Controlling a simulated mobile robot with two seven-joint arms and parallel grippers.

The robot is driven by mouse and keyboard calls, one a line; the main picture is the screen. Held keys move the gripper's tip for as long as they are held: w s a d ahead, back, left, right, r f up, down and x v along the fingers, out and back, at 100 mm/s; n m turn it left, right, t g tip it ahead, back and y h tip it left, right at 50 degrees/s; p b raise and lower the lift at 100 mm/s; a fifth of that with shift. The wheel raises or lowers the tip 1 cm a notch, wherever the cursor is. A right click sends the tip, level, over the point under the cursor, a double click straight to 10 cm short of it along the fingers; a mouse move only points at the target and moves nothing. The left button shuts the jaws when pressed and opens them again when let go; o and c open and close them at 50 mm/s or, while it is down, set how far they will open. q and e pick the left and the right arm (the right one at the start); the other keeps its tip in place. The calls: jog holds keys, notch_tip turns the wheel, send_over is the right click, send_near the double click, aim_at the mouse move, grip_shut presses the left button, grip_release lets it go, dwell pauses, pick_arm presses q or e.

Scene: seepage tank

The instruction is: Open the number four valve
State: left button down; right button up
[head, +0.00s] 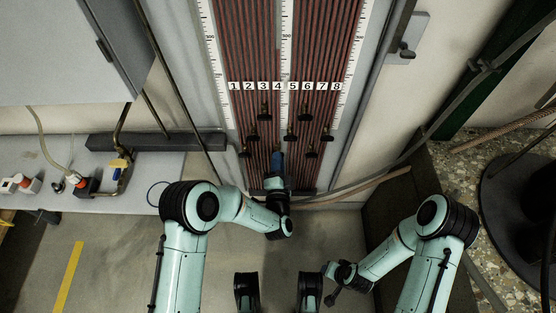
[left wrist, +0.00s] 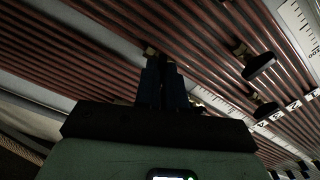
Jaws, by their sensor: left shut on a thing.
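The number four label (head: 277,86) is in the row of numbers on the panel of red-brown tubes in the head view. My left gripper (head: 277,158) reaches the lower middle of the panel, below that label, and hides most of the valve there. In the left wrist view its two fingers (left wrist: 161,75) are close together and shut on that valve, the number four valve by its column. A bit of brass (left wrist: 150,51) shows at the fingertips. The handle's angle is hidden. My right gripper (head: 332,296) is low at the right, away from the panel; its fingers are unclear.
Other black-handled valves stand close by, such as one to the left (head: 252,134) and one to the right (head: 290,133). Ruler scales (head: 286,40) run up the panel. A grey bench (head: 60,150) with taps is at the left. A hose (head: 370,183) crosses low at the right.

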pick_arm(q)
jog(key=n+b, duration=0.1)
jog(key=n, duration=1.3)
pick_arm(e)
jog(key=shift+s+d+f+g, duration=0.15)
jog(key=shift+s+f+g, duration=0.25)
jog(key=shift+s+f, duration=0.5)
pick_arm(q)
jog(key=shift+n, duration=0.3)
pick_arm(e)
jog(key=shift+s, duration=0.1)
pick_arm(q)
jog(key=c, duration=1.2)
grip_release()
jog(key=shift+s, duration=0.1)
